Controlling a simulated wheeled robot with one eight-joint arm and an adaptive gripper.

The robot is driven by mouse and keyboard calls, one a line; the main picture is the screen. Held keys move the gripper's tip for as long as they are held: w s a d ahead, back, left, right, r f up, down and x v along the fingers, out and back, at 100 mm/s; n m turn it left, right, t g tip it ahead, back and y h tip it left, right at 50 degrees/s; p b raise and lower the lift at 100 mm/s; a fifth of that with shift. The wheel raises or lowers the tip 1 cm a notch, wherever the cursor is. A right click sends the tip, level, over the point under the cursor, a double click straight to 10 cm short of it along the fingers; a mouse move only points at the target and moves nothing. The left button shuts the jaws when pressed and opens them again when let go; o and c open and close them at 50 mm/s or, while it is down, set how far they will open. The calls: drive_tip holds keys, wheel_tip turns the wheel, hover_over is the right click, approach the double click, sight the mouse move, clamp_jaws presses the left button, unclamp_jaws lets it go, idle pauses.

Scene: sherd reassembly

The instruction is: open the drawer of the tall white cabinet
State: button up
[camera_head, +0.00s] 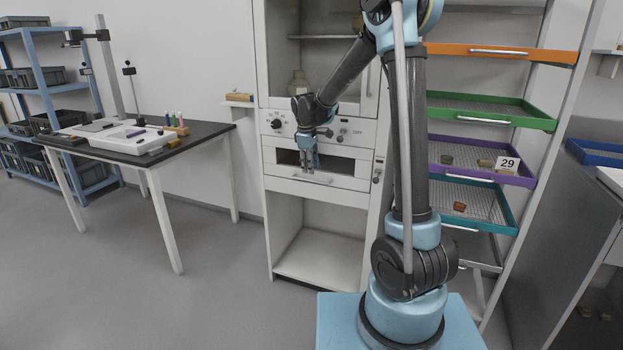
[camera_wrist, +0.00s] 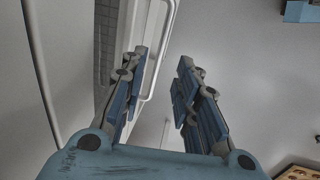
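The tall white cabinet (camera_head: 268,225) stands in the middle of the head view. Its drawer front (camera_head: 340,194) is a white panel with a pale bar handle (camera_head: 318,179), below a dark slot. My gripper (camera_head: 310,168) hangs fingers-down in front of the slot, at the handle. In the wrist view my gripper (camera_wrist: 160,70) is open, fingers apart. A white bar, likely the handle (camera_wrist: 163,55), runs between the fingers, close to the left one. Contact is unclear.
A control panel with knobs (camera_head: 276,123) lies above the slot, and an open shelf (camera_head: 318,262) below. A rack with coloured trays (camera_head: 490,110) stands right. A dark-topped table (camera_head: 100,150) stands left. The floor (camera_head: 220,290) between table and cabinet is clear.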

sight(311, 181)
drive_tip(key=shift+w+d+f, duration=0.1)
drive_tip(key=shift+w+f, duration=0.05)
drive_tip(key=shift+f, duration=0.8)
drive_tip(key=shift+w+d+f, duration=0.1)
drive_tip(key=shift+w+f, duration=0.1)
drive_tip(key=shift+f, duration=0.7)
drive_tip(key=shift+w+f, duration=0.15)
drive_tip(key=shift+f, duration=0.8)
clamp_jaws()
